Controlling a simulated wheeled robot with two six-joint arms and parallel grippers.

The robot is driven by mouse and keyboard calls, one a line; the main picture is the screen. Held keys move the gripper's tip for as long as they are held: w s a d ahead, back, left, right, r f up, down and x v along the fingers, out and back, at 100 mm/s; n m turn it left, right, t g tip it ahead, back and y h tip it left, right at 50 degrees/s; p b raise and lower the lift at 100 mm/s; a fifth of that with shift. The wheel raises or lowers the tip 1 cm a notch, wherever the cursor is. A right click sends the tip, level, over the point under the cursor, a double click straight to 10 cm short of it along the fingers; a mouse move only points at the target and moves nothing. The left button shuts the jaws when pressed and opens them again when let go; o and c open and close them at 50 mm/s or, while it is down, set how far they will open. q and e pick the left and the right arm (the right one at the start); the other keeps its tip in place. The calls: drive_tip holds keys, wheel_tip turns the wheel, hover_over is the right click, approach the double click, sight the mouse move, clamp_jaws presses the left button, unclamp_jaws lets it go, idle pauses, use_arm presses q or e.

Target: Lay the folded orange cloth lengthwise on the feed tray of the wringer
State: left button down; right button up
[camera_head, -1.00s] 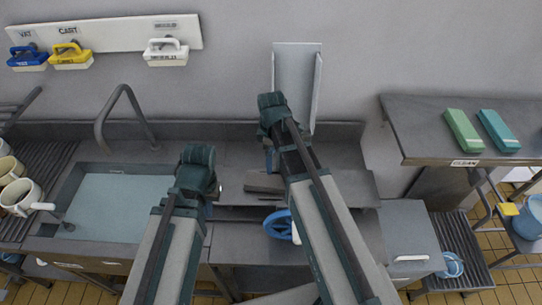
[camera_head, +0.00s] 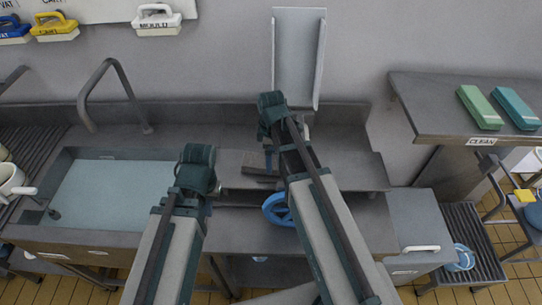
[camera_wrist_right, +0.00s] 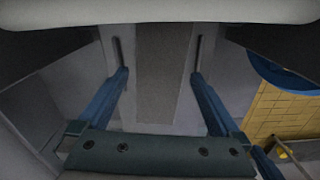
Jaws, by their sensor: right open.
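No orange cloth shows in either view. What looks like the wringer, with a blue handwheel (camera_head: 279,209) and a dark flat plate (camera_head: 345,173), stands on the bench right of the sink, partly behind my right arm. I cannot tell which part is its feed tray. My right gripper (camera_wrist_right: 158,65) is open, with two blue fingers apart and nothing between them; a grey surface lies beyond. My left gripper (camera_head: 207,195) hangs near the sink's right edge, its fingers mostly hidden by the wrist, so its state and any load are unclear.
A water-filled sink (camera_head: 115,200) with a tap (camera_head: 98,88) is at left. A tall grey channel (camera_head: 298,60) leans on the wall. Green and teal blocks (camera_head: 481,107) lie on a shelf marked CLEAN (camera_head: 430,105). A grey box (camera_head: 415,225) stands right of the wringer.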

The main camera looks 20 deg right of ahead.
drive_tip(key=shift+f+b, duration=1.05)
drive_tip(key=shift+f, duration=0.55)
use_arm(q)
wheel_tip(320, 180, down, 3)
drive_tip(key=shift+f, duration=0.1)
